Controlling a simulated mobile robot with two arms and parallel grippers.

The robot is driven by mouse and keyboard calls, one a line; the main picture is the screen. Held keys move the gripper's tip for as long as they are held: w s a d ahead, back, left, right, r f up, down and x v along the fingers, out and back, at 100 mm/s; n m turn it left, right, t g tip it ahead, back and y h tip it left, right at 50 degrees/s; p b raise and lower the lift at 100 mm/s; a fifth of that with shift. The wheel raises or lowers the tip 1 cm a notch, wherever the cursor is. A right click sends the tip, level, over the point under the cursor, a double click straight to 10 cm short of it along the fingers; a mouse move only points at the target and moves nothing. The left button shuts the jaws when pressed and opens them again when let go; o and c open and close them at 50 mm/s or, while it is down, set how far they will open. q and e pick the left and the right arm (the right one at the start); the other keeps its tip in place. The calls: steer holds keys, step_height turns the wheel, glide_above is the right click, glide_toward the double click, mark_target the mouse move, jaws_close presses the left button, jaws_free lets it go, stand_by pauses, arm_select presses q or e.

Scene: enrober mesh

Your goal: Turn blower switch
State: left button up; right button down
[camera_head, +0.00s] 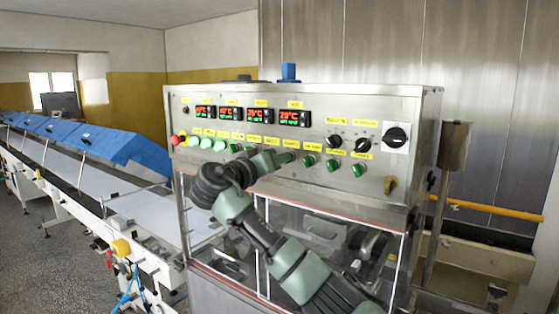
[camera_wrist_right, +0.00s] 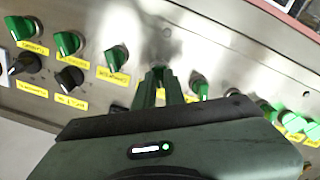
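The steel control panel (camera_head: 225,148) carries a row of green rotary switches with yellow labels. The labels are too small or blurred for me to tell which switch is the blower's. In the head view my right gripper (camera_head: 284,159) reaches the panel near the middle of this row. In the right wrist view the two fingers (camera_wrist_right: 160,88) stand close together at one green switch (camera_wrist_right: 157,74), which shows partly between them. I cannot tell whether they press on it. My left gripper is in neither view.
Neighbouring green switches (camera_wrist_right: 117,56) and (camera_wrist_right: 199,86) sit close on both sides. Black knobs (camera_wrist_right: 70,78) and a red button (camera_head: 175,139) are on the same panel. Temperature displays (camera_head: 294,118) are above. A conveyor (camera_head: 100,183) with blue covers runs at the left.

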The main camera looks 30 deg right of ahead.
steer(key=shift+m+b, duration=5.9)
steer(key=shift+b, duration=0.7)
steer(key=c, duration=1.5)
jaws_free()
steer(key=shift+s, duration=0.1)
steer(key=shift+a, duration=0.1)
steer(key=shift+a, duration=0.1)
